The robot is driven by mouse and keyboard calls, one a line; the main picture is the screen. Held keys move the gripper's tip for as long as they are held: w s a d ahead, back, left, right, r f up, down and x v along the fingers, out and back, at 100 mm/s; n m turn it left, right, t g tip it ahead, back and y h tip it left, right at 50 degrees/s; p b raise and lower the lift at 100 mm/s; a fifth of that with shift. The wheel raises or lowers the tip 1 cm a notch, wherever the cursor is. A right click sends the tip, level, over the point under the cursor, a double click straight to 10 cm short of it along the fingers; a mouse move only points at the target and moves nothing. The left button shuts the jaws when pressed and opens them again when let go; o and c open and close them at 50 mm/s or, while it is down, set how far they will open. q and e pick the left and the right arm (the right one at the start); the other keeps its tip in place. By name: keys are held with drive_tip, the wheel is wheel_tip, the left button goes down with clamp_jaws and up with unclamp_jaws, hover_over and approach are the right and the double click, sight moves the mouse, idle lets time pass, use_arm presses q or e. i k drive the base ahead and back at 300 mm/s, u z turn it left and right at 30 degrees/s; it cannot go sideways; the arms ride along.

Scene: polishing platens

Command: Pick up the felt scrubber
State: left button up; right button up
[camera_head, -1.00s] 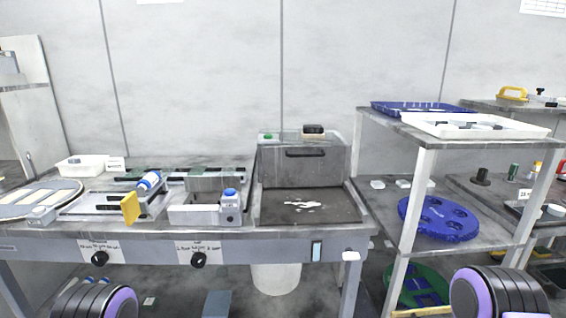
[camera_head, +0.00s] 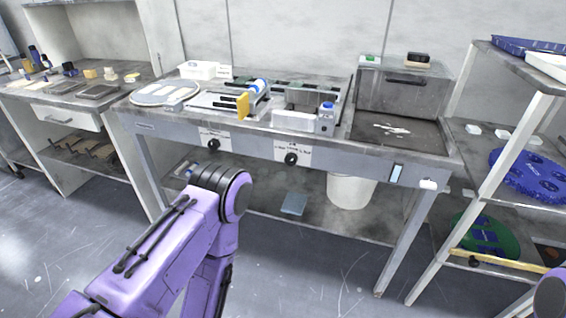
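A dark block with a pale underside (camera_head: 416,60) lies on top of the grey metal box (camera_head: 398,92) at the back right of the bench; it may be the felt scrubber, but it is too small to be sure. A small green-topped item (camera_head: 370,59) lies to its left on the same box. My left arm shows as purple links at the lower left, in front of the bench, but its gripper is out of view. Only a piece of my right arm shows at the lower right edge, and its gripper is out of view.
The grey bench (camera_head: 262,150) holds a yellow-ended fixture (camera_head: 243,106), a white tray (camera_head: 197,70) and a round platen (camera_head: 165,93). A white bucket (camera_head: 350,190) stands below. A shelf rack (camera_head: 510,150) with a blue disc (camera_head: 528,176) is right. The foreground floor is open.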

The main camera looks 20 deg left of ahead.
sight(415, 59)
drive_tip(key=u, duration=1.05)
drive_tip(key=i, duration=0.35)
drive_tip(key=z, duration=1.6)
